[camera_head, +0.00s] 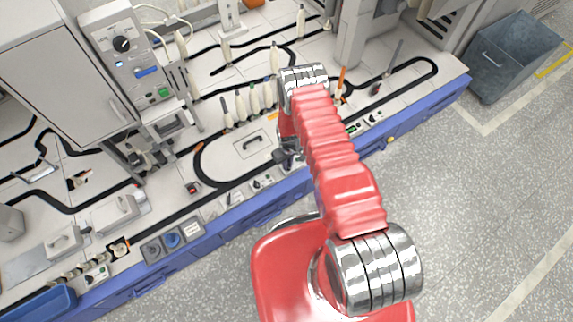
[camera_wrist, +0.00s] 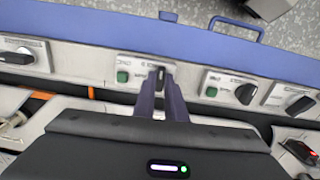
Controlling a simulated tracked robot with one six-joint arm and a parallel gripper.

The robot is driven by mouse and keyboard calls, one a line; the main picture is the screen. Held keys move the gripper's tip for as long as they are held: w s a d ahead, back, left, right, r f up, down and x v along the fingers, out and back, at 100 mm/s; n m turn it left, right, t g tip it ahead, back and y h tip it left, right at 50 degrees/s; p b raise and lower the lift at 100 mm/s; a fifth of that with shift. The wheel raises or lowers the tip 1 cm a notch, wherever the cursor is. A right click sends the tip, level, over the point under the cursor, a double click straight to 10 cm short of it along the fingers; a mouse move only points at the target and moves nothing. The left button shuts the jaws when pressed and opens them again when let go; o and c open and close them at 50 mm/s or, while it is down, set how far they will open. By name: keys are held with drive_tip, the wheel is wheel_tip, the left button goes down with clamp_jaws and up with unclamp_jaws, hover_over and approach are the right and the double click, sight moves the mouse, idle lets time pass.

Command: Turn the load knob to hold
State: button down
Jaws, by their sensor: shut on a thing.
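In the wrist view, my gripper (camera_wrist: 160,85) is shut on a small dark knob (camera_wrist: 161,74) on a light control panel (camera_wrist: 138,66). The two dark fingers stand on either side of the knob and cover much of it. The panel's lettering is too small to read, so I cannot confirm the load knob's label or its hold mark. A green button (camera_wrist: 122,76) sits just left of the knob. In the head view, my gripper (camera_head: 288,152) is at the bench's front strip, and the knob is hidden there.
In the wrist view, neighbouring panels carry another black knob (camera_wrist: 245,93) and a green button (camera_wrist: 211,91) at right, and a knob (camera_wrist: 18,57) at left. A blue rail (camera_wrist: 200,42) runs behind. In the head view, a grey cabinet (camera_head: 65,75) and several pale bobbins (camera_head: 254,97) crowd the bench.

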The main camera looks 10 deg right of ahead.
drive_tip(key=shift+s+f+m, duration=0.1)
drive_tip(key=shift+s+m, duration=0.2)
drive_tip(key=c, duration=1.8)
unclamp_jaws()
drive_tip(key=shift+w, duration=0.15)
drive_tip(key=shift+c, duration=0.2)
drive_tip(key=shift+o, duration=0.2)
drive_tip(key=shift+w, duration=0.1)
wheel_tip(320, 180, up, 14)
drive_tip(key=shift+f, duration=0.1)
